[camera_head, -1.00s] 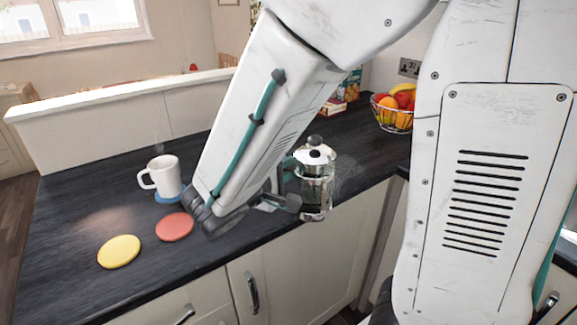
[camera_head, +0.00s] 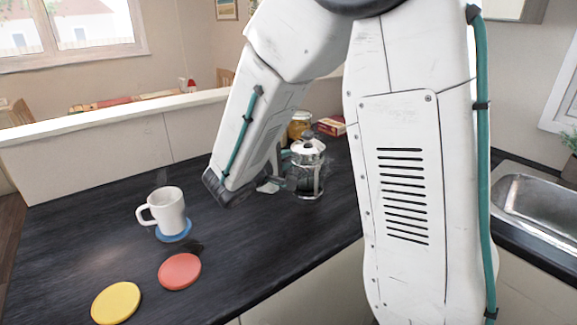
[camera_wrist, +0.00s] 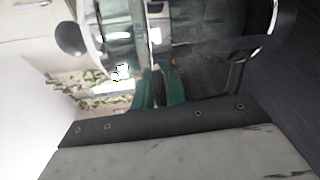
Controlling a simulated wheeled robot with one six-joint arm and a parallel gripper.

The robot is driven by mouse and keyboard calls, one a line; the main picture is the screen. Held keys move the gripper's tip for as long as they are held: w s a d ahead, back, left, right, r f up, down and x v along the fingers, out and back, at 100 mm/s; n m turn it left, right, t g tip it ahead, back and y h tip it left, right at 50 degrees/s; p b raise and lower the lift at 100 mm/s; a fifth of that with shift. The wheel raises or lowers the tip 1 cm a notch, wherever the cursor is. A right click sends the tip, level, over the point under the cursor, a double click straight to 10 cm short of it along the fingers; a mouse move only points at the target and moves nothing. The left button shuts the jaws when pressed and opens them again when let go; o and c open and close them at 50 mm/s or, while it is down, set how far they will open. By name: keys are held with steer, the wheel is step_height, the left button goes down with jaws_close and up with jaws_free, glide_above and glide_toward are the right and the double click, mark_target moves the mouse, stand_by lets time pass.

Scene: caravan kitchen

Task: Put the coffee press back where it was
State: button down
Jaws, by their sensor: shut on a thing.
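The coffee press (camera_head: 308,170) is a glass jug with a metal frame, a shiny lid and a dark knob. It is upright over the dark counter in the head view, and I cannot tell whether its base touches the counter. My gripper (camera_head: 283,172) is at its left side, shut on it, partly hidden behind my forearm. In the wrist view the press (camera_wrist: 205,30) fills the top of the picture, its glass and metal bands close up, with the green fingers (camera_wrist: 160,90) of my gripper against it.
A white mug (camera_head: 168,210) stands on a blue coaster (camera_head: 174,236). A red coaster (camera_head: 180,271) and a yellow coaster (camera_head: 116,303) lie bare in front. A jar (camera_head: 299,124) and a red box (camera_head: 330,126) stand behind the press. A sink (camera_head: 540,210) is at the right.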

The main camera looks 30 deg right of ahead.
steer(key=shift+w+d+f, duration=0.6)
steer(key=shift+w+f, duration=0.15)
steer(key=shift+f, duration=0.2)
steer(key=shift+w+d+f, duration=0.6)
steer(key=shift+w+f, duration=0.15)
steer(key=shift+f, duration=0.2)
steer(key=c, duration=1.4)
jaws_free()
